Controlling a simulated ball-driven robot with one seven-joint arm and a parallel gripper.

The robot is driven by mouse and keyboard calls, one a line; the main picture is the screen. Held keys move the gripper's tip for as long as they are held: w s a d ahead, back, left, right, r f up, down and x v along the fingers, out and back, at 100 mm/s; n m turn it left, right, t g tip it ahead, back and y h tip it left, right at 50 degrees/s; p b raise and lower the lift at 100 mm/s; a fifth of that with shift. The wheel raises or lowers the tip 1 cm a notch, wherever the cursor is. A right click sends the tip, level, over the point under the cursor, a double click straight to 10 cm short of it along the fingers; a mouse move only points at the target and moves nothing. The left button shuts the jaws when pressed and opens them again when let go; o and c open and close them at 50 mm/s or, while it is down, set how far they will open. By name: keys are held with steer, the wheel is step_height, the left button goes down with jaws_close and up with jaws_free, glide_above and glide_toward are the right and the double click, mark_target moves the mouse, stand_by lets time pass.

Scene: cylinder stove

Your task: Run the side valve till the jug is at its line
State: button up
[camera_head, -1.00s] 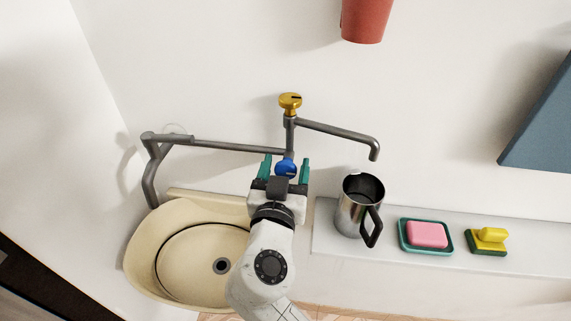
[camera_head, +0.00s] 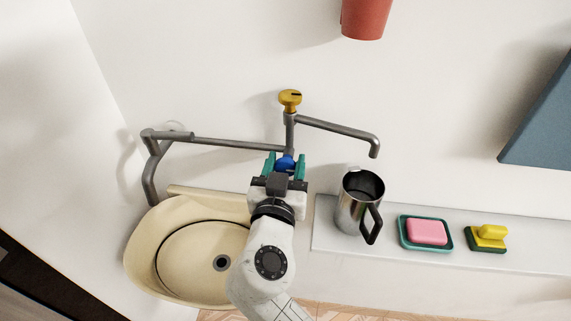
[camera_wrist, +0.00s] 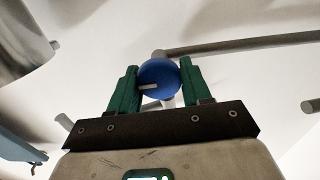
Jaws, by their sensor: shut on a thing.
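The blue valve knob (camera_head: 285,163) sits on the grey pipe below the yellow knob. My gripper (camera_head: 285,166) is shut on the blue knob, with a green finger on each side. The wrist view shows the blue knob (camera_wrist: 159,79) with a pale mark between the fingers. The metal jug (camera_head: 357,206) stands upright on the white shelf (camera_head: 327,240), its dark handle towards the lower right. The side spout (camera_head: 374,149) ends above the jug, slightly right of its centre. I cannot make out any water stream, a line on the jug or its level.
A yellow knob (camera_head: 290,98) tops the pipe. A cream sink (camera_head: 140,250) is at lower left. Right of the jug are a pink soap (camera_head: 427,231) in a green dish and a yellow-green sponge (camera_head: 488,236). A red container (camera_head: 365,18) and blue panel (camera_head: 545,125) are above.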

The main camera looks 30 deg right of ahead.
steer(key=n, duration=0.3)
steer(key=shift+a+n, duration=0.1)
steer(key=shift+n, duration=1.9)
steer(key=shift+w, duration=0.1)
steer(key=o, duration=0.9)
steer(key=b+v, duration=0.2)
steer(key=v, duration=0.9)
